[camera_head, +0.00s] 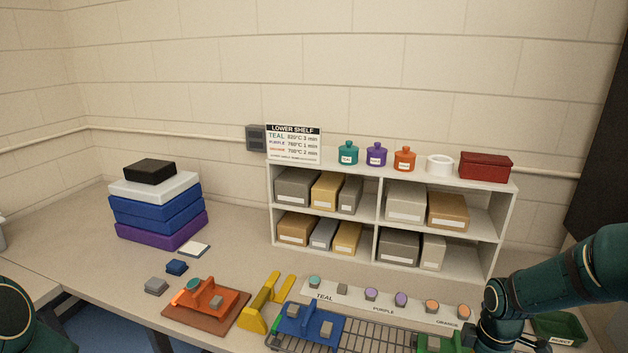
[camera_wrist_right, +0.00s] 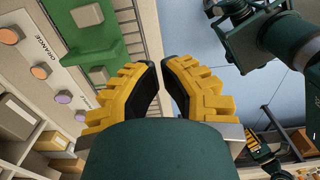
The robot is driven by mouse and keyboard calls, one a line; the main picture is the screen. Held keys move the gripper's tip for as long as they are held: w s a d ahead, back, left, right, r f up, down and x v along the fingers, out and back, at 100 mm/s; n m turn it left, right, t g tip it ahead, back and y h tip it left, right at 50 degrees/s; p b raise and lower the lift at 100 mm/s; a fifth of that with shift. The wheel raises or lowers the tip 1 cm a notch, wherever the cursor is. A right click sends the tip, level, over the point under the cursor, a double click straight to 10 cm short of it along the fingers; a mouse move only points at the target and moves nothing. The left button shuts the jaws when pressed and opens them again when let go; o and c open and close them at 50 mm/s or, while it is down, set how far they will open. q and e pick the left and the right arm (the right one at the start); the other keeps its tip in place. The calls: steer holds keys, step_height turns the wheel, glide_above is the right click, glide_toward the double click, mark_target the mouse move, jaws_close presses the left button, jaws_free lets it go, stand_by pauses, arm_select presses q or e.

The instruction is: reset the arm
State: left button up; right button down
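My right arm (camera_head: 560,285) reaches in from the right in the head view, with its wrist low over the front right of the bench. My right gripper (camera_wrist_right: 160,65) shows in the right wrist view with its yellow, black-padded fingertips almost meeting. Nothing is visible between them. Below the fingertips, the green press (camera_wrist_right: 88,35) lies to the left and the bench edge runs past. Only a dark link of my left arm (camera_head: 18,318) shows at the lower left of the head view. A small dark green and yellow part, possibly my left gripper, is at the lower right of the wrist view; its fingers are unclear.
An orange press (camera_head: 215,297), yellow stand (camera_head: 265,303), blue press (camera_head: 310,325) and wire rack (camera_head: 375,337) line the front. A labelled strip with several discs and a shelf (camera_head: 378,210) stand behind. A green reject tray (camera_head: 560,328) is at right. Stacked boxes (camera_head: 158,212) stand at left.

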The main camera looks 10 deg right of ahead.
steer(key=w+a+f+m+t+y, duration=0.1)
steer(key=w+a+f+m, duration=0.1)
steer(key=a+f, duration=0.4)
steer(key=w+a+f+m+y, duration=0.1)
steer(key=w+a+f+m, duration=0.15)
steer(key=a, duration=0.65)
steer(key=s+a+f+m+y, duration=0.1)
steer(key=a+f+m, duration=0.3)
steer(key=a, duration=0.5)
steer(key=s+a+f+m+t+y+b, duration=0.1)
steer(key=s+a+f+m, duration=0.3)
steer(key=a, duration=0.5)
steer(key=shift+s+a+f+m, duration=0.2)
steer(key=shift+s+f+m, duration=0.05)
steer(key=shift+f+m, duration=0.35)
